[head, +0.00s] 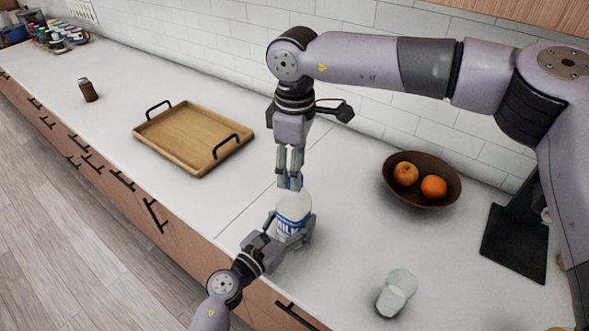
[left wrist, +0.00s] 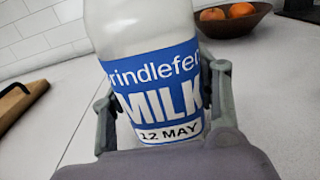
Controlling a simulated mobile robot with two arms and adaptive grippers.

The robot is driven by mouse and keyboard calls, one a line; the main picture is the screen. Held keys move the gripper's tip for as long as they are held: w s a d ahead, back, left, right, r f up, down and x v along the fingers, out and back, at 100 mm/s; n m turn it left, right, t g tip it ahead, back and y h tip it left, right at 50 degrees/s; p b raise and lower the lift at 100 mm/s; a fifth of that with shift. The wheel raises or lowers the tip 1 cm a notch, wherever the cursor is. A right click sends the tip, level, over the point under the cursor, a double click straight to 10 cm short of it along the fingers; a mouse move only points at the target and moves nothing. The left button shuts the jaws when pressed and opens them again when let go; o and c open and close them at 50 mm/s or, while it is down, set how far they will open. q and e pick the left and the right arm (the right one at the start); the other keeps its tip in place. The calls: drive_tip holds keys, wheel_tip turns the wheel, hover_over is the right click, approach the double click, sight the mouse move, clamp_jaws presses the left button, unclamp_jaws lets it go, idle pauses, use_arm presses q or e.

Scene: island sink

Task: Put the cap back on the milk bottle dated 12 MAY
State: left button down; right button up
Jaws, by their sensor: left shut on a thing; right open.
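The milk bottle (head: 293,213) stands upright on the counter, white with a blue label. In the left wrist view its label (left wrist: 160,95) reads "MILK" and "12 MAY". My left gripper (head: 284,236) is shut around the bottle's lower body; its fingers flank the bottle in the left wrist view (left wrist: 165,100). My right gripper (head: 290,180) points straight down above the bottle's mouth and is open. A bit of the blue cap (head: 296,182) shows between its fingertips at the bottle's top. The fingers hide most of the cap, so I cannot tell whether it is seated.
A wooden tray (head: 172,142) with black handles lies left of the bottle. A brown bowl (head: 440,199) with fruit stands to the right. A glass (head: 391,301) stands near the front right. A small brown shaker (head: 88,91) and several jars (head: 60,38) are farther left.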

drive_tip(key=shift+r, duration=1.6)
drive_tip(key=shift+c, duration=0.5)
